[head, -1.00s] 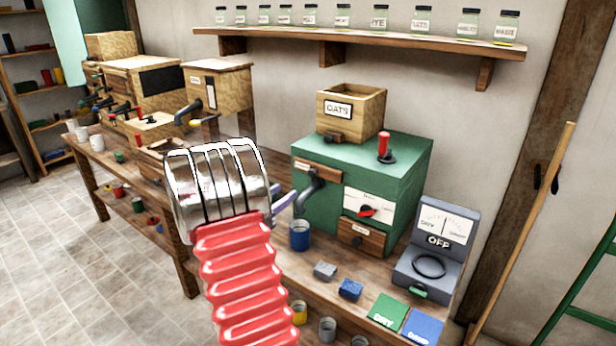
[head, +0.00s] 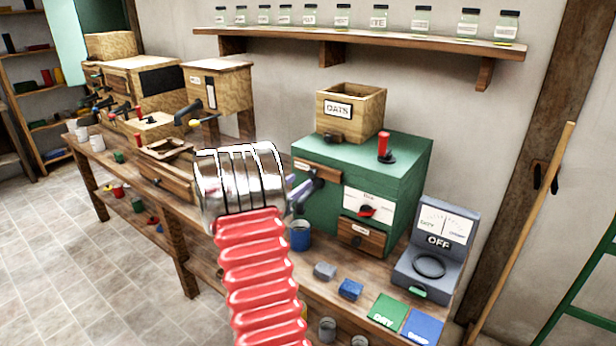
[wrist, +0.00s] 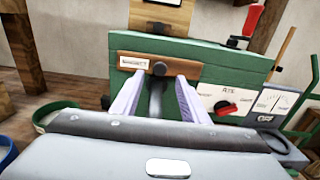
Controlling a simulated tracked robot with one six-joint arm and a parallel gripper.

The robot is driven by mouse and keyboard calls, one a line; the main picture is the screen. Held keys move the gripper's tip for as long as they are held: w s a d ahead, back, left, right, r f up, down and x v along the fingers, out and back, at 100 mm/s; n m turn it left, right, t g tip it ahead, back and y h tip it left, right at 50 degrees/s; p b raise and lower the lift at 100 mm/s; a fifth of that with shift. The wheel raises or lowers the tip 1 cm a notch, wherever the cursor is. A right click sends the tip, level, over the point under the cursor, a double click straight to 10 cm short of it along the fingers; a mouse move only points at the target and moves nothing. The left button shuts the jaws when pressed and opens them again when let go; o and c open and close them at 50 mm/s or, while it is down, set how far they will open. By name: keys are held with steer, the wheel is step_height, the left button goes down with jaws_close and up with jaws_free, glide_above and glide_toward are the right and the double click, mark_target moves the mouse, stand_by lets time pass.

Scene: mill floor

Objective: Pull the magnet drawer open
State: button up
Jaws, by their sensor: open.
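The green mill (head: 405,165) stands on the bench. On its upper left front is a brown wooden drawer (head: 318,170) with a small label too blurred to read surely; it looks shut. The wrist view shows this drawer (wrist: 190,69) straight ahead, with its dark round knob (wrist: 160,68). My gripper (wrist: 160,78) is open, its two pale lilac fingers on either side of the knob in that view. I cannot tell whether they touch it. In the head view my gripper (head: 308,183) is mostly hidden behind my arm, close to the mill's front.
A lower drawer (head: 362,236) sits under a dial with a red pointer. An oats hopper (head: 362,105) stands on top. A blue cup (head: 300,236), small blocks (head: 349,289) and a grey meter (head: 437,250) marked OFF are on the bench. A shelf of jars (head: 360,38) runs above.

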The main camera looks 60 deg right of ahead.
mark_target(311, 174)
steer(key=shift+s+d, duration=0.15)
steer(key=shift+d, duration=0.9)
steer(key=shift+s+d, duration=0.2)
steer(key=shift+d, duration=0.85)
steer(key=shift+s+d, duration=0.15)
steer(key=shift+d, duration=0.9)
steer(key=shift+c, duration=0.2)
jaws_close()
